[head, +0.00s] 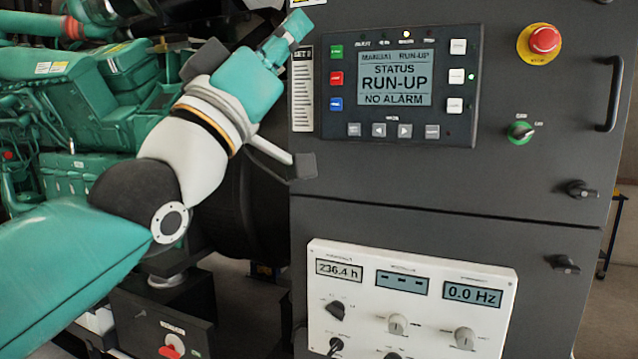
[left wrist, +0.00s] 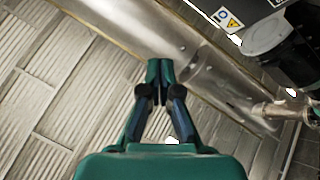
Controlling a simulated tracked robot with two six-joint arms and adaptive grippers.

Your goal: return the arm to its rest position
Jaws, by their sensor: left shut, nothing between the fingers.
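My left arm comes in from the left in the head view, and its gripper (head: 290,38) is raised beside the upper left corner of the control panel. In the left wrist view the left gripper (left wrist: 160,68) has its fingertips together with nothing between them. Behind it there are a ribbed light wall (left wrist: 60,70) and a shiny metal pipe or rail (left wrist: 200,70). In the head view the gripper overlaps the cabinet's left edge; I cannot tell whether it touches. My right gripper is not in view.
The dark cabinet (head: 540,190) carries a controller (head: 400,90) reading RUN-UP, a red emergency stop (head: 544,40), a green selector (head: 520,132) and a handle (head: 612,95). A white meter panel (head: 410,300) sits below, reading 0.0 Hz. A green engine (head: 80,100) stands behind my arm.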

